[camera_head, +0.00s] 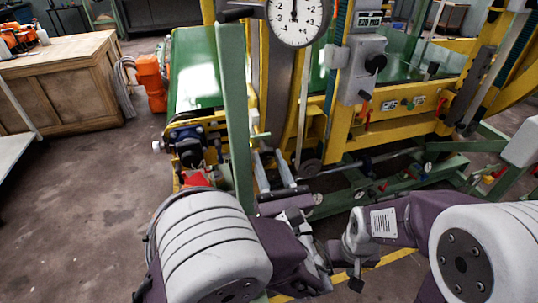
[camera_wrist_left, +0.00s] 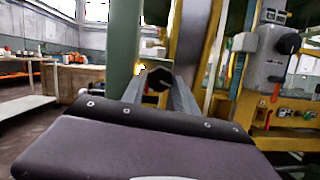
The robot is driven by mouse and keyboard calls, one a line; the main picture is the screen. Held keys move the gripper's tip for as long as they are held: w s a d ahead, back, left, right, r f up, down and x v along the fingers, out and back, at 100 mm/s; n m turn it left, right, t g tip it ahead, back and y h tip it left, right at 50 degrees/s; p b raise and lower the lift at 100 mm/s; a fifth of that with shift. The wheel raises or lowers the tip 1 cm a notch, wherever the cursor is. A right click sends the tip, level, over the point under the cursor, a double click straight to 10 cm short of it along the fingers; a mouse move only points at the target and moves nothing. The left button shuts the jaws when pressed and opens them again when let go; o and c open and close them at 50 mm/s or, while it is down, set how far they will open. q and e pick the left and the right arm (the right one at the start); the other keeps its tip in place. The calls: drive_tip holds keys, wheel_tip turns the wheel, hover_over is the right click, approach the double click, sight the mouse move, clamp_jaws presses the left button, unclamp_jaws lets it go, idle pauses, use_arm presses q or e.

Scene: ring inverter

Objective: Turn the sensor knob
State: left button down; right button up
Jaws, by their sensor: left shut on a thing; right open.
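My left gripper (camera_head: 273,170) points away from me, beside a green upright post. In the left wrist view its two grey fingers (camera_wrist_left: 158,92) are closed around a dark, faceted knob (camera_wrist_left: 158,76). In the head view I cannot make out this knob. Another black knob (camera_head: 375,63) sits on a grey control box (camera_head: 358,75) on the yellow frame. It also shows at the right of the left wrist view (camera_wrist_left: 289,43), apart from the gripper. My right gripper (camera_head: 340,276) is low in the head view, open and apart from the machine controls; its fingers are small and partly unclear.
The green post (camera_head: 235,120) stands close beside my left arm. A round dial (camera_head: 297,15) hangs at the top. Yellow beams (camera_head: 395,135) and green rails (camera_head: 450,170) fill the right. A wooden cabinet (camera_head: 65,85) stands at the left, with open floor (camera_head: 85,215) before it.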

use_arm(q)
drive_tip(key=shift+f, duration=0.1)
idle(0.3)
drive_tip(key=c, duration=1.2)
unclamp_jaws()
